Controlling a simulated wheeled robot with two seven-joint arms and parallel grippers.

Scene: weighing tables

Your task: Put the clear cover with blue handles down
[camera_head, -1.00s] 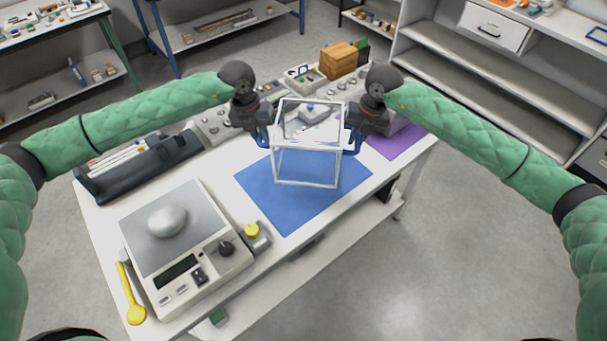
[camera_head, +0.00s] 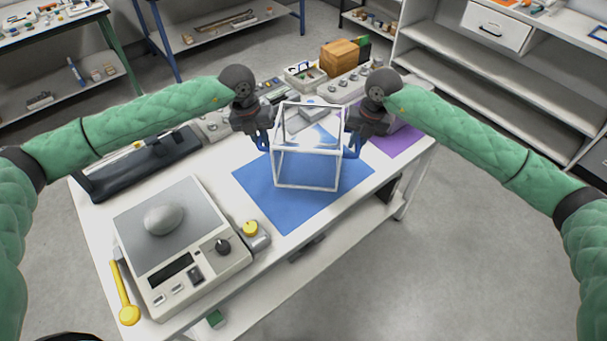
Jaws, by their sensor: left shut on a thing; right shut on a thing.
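The clear box-shaped cover (camera_head: 307,151) with white edges is upright over the blue mat (camera_head: 262,190). Its blue handles are on its left and right sides, mostly hidden by my grippers. My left gripper (camera_head: 266,142) is shut on the left handle. My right gripper (camera_head: 351,143) is shut on the right handle. The lower edge of the cover shows against the mat; I cannot tell whether it touches it.
A balance (camera_head: 185,245) with a pale rounded object (camera_head: 164,219) on its pan stands at the front left. A yellow-knobbed device (camera_head: 251,232) is beside it. A purple mat (camera_head: 396,143) lies at right. Boxes and small weights line the table's back.

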